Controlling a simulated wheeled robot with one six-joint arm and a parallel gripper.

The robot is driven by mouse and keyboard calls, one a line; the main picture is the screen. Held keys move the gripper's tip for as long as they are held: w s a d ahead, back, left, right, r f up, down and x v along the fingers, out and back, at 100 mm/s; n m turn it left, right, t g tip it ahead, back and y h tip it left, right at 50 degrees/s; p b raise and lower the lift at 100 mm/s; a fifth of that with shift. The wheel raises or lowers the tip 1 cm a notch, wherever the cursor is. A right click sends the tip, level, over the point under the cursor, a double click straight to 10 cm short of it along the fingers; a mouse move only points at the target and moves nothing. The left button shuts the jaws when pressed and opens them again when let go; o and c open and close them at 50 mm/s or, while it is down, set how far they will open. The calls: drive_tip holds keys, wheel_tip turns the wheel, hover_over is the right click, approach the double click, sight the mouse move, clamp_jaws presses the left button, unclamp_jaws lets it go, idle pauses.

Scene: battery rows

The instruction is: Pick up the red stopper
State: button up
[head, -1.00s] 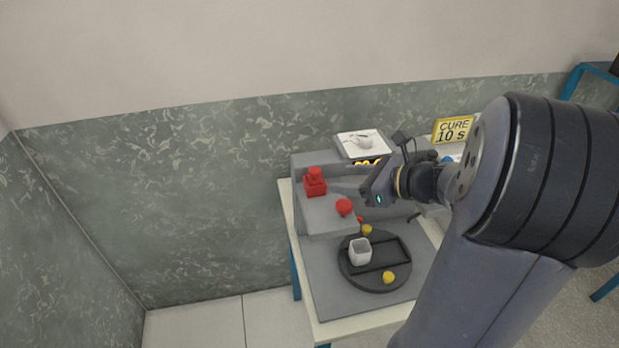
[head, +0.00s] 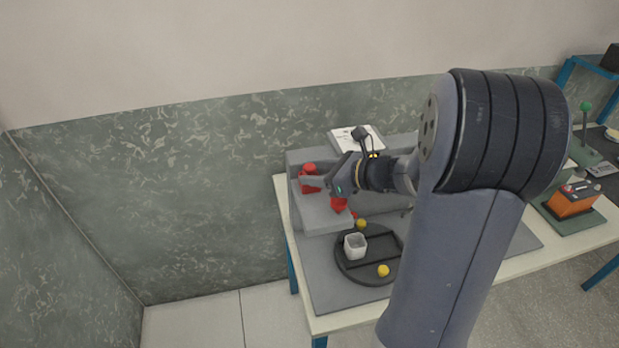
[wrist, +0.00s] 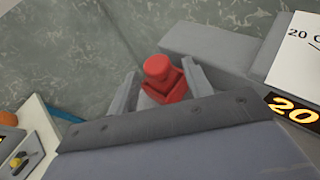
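The red stopper (head: 308,169), a squarish block with a round knob on top, stands upright at the left end of the grey stepped block. In the wrist view the red stopper (wrist: 158,67) shows between my fingers, its lower part partly hidden. My gripper (head: 318,182) is open and reaches in from the right at the stopper. In the wrist view one finger is on each side of the red piece; I cannot tell whether either touches it.
A second red piece (head: 339,203) sits just below my gripper on the grey block (head: 322,219). A dark round tray (head: 365,274) holds a white cup (head: 355,246) and a yellow ball (head: 383,270). A white-topped box (head: 352,136) stands behind.

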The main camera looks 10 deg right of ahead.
drive_tip(key=c, duration=0.6)
drive_tip(key=shift+r, duration=0.1)
drive_tip(key=shift+c, duration=0.2)
